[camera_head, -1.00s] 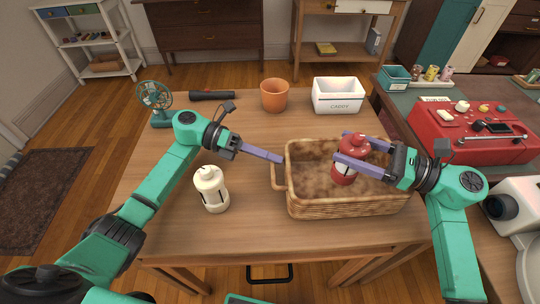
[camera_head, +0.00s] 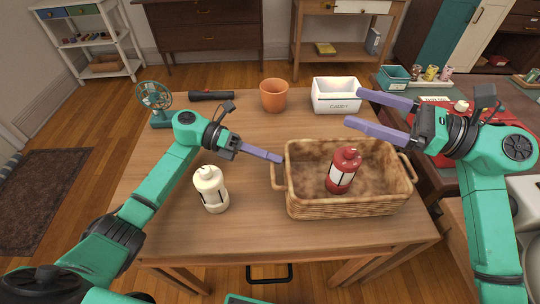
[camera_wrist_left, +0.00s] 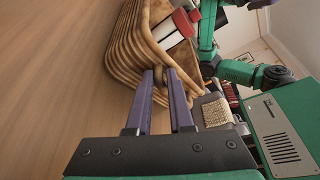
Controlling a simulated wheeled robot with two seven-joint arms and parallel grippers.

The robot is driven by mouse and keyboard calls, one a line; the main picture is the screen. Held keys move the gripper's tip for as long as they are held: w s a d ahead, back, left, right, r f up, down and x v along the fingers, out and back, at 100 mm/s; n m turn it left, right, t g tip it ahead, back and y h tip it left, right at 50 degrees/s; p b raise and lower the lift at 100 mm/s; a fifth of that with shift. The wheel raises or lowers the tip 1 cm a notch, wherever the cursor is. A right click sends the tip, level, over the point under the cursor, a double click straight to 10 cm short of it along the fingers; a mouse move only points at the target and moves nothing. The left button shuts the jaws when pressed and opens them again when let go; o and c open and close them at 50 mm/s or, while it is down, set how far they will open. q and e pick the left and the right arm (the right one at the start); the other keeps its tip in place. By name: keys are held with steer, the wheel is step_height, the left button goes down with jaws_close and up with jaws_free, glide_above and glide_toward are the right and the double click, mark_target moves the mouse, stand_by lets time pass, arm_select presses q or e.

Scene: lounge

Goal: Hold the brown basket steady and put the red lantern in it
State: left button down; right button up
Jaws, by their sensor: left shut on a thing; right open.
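The brown wicker basket (camera_head: 345,208) stands on the wooden table, right of centre in the head view. The red lantern (camera_head: 343,171), with pale panels, stands inside it, slightly tilted in the picture, and no gripper touches it. My left gripper (camera_head: 280,158) is shut on the basket's left handle. The left wrist view shows its fingers (camera_wrist_left: 165,75) at the wicker rim, with the lantern (camera_wrist_left: 178,27) beyond. My right gripper (camera_head: 355,108) is open and empty, above and behind the basket's back right side.
A cream lantern (camera_head: 211,190) stands at the table's front left. A teal fan (camera_head: 154,101), black flashlight (camera_head: 211,96), orange pot (camera_head: 274,95) and white caddy (camera_head: 337,95) line the back. A red toolbox (camera_head: 440,122) sits on the side table at right. The table's middle left is clear.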

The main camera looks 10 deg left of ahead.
arm_select(q)
steer(key=shift+s+f, duration=0.1)
steer(key=shift+f, duration=0.25)
steer(key=c, duration=0.7)
jaws_free()
steer(key=shift+r, duration=0.1)
arm_select(e)
steer(key=shift+w+f, duration=0.1)
steer(key=shift+w, duration=0.05)
arm_select(q)
steer(key=shift+a+r, duration=0.1)
